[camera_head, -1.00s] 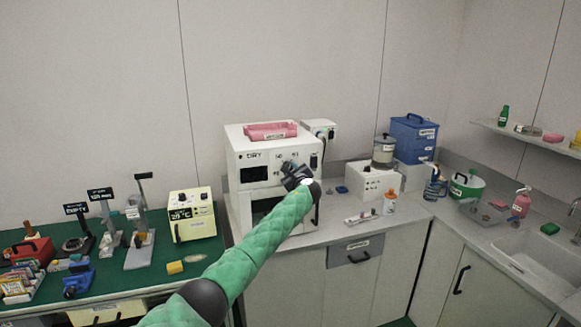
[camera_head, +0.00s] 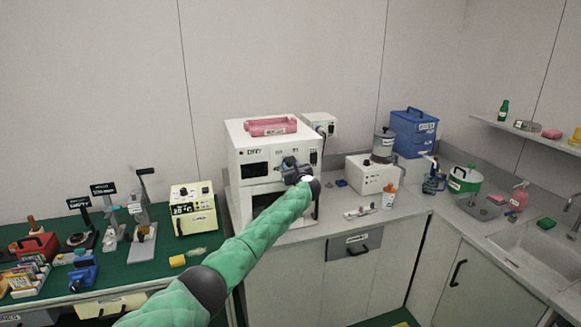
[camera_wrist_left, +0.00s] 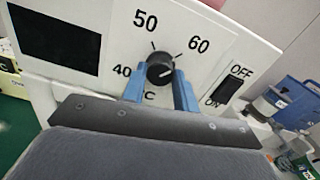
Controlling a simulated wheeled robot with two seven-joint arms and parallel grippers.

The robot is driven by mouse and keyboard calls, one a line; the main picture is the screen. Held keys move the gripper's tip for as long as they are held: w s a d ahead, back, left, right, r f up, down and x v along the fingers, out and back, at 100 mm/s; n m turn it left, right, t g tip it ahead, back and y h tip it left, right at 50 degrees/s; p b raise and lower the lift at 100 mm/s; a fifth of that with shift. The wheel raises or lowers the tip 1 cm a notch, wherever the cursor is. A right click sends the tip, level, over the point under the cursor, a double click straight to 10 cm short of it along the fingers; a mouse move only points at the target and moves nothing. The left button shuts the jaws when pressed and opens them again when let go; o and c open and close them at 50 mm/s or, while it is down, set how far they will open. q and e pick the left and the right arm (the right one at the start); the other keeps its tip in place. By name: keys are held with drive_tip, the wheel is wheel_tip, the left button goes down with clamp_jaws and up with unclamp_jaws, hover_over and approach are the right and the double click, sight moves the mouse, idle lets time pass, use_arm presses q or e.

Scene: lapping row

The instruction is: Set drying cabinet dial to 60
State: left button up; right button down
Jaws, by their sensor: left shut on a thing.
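The drying cabinet (camera_head: 240,133) is a white box with "DRY" lettering on the counter, and a dark window on its front. Its dial (camera_wrist_left: 160,69) is a black knob with a white pointer line, among the marks 40, 50 and 60. The pointer line aims right and slightly up, in the direction of 60's side. My left gripper (camera_wrist_left: 160,84) is shut on the dial, one blue finger on each side. In the head view the left gripper (camera_head: 292,170) is at the cabinet front and hides the dial. My right gripper is not in view.
A pink tray (camera_head: 270,126) lies on top of the cabinet. An OFF/ON switch (camera_wrist_left: 231,86) is right of the dial. A yellow device (camera_head: 194,209) stands left of the cabinet, a white box (camera_head: 372,173) right of it. A drawer (camera_head: 354,247) is below the counter.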

use_arm(q)
drive_tip(key=shift+f, duration=0.3)
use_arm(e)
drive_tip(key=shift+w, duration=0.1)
use_arm(q)
drive_tip(key=o, duration=0.8)
drive_tip(key=shift+d, duration=0.1)
drive_tip(key=shift+o, duration=0.8)
drive_tip(key=shift+r, duration=0.15)
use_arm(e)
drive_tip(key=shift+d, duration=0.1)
use_arm(q)
drive_tip(key=shift+s, duration=0.1)
drive_tip(key=shift+s+d+b, duration=0.2)
drive_tip(key=shift+s+b, duration=0.15)
drive_tip(key=shift+s, duration=0.25)
drive_tip(key=b+v, duration=0.2)
drive_tip(key=v, duration=0.4)
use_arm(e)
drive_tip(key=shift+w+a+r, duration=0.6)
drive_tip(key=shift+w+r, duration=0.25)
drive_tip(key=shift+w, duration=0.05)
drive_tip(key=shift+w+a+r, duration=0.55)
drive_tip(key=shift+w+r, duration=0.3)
use_arm(q)
drive_tip(key=shift+s, duration=0.15)
